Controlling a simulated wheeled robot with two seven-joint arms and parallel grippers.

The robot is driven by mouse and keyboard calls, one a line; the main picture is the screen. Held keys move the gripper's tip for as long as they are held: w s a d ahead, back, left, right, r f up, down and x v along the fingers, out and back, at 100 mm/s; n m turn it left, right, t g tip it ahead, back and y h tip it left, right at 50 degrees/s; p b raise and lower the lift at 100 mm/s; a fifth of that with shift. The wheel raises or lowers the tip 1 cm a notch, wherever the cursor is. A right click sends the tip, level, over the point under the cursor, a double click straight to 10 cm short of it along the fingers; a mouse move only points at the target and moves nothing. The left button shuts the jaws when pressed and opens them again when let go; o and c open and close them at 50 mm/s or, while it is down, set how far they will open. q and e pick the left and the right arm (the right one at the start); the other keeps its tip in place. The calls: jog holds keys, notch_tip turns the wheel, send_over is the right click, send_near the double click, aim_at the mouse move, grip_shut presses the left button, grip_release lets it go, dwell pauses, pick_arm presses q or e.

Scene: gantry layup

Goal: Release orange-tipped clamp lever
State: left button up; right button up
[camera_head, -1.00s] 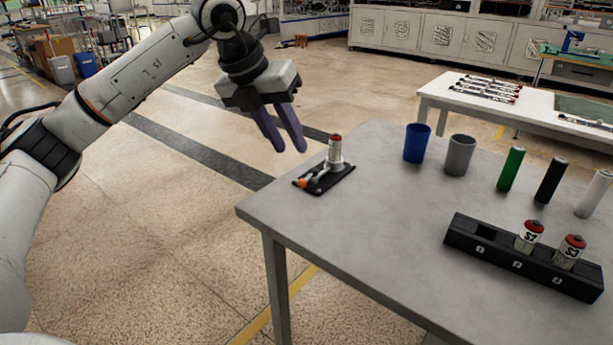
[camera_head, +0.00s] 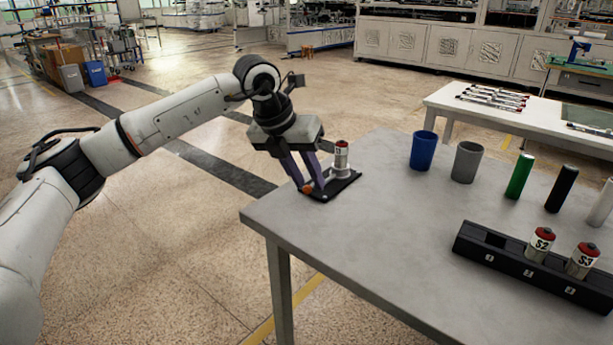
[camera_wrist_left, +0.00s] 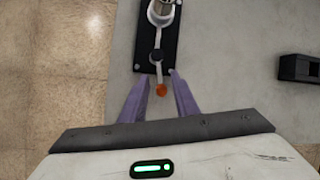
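The clamp sits on a black base plate (camera_head: 347,184) at the table's left edge. It holds an upright silver cylinder with a red top (camera_head: 341,158). The lever's orange tip (camera_head: 307,188) points toward the table's near left corner, and it also shows in the left wrist view (camera_wrist_left: 161,90). My left gripper (camera_head: 312,187) is low over the lever end. In the left wrist view its purple fingers (camera_wrist_left: 159,77) stand apart, one on each side of the orange tip, with gaps visible. Finger contact with the table cannot be told. My right gripper is not in view.
A black rack (camera_head: 490,259) with two labelled cylinders and one empty slot stands at the front right. A blue cup (camera_head: 423,150), a grey cup (camera_head: 466,161) and several coloured cylinders stand behind it. The middle of the grey table (camera_head: 385,215) is clear.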

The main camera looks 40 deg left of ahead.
pick_arm(q)
jog(key=shift+c, duration=0.4)
grip_shut()
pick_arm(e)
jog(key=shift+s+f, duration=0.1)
pick_arm(q)
jog(key=shift+a+m+g+h+p, duration=0.3)
jog(key=shift+a+m+h+p, duration=0.2)
jog(key=shift+m+p, duration=0.6)
jog(key=shift+a, duration=0.1)
jog(key=shift+f+m, duration=0.15)
jog(key=shift+m, duration=0.15)
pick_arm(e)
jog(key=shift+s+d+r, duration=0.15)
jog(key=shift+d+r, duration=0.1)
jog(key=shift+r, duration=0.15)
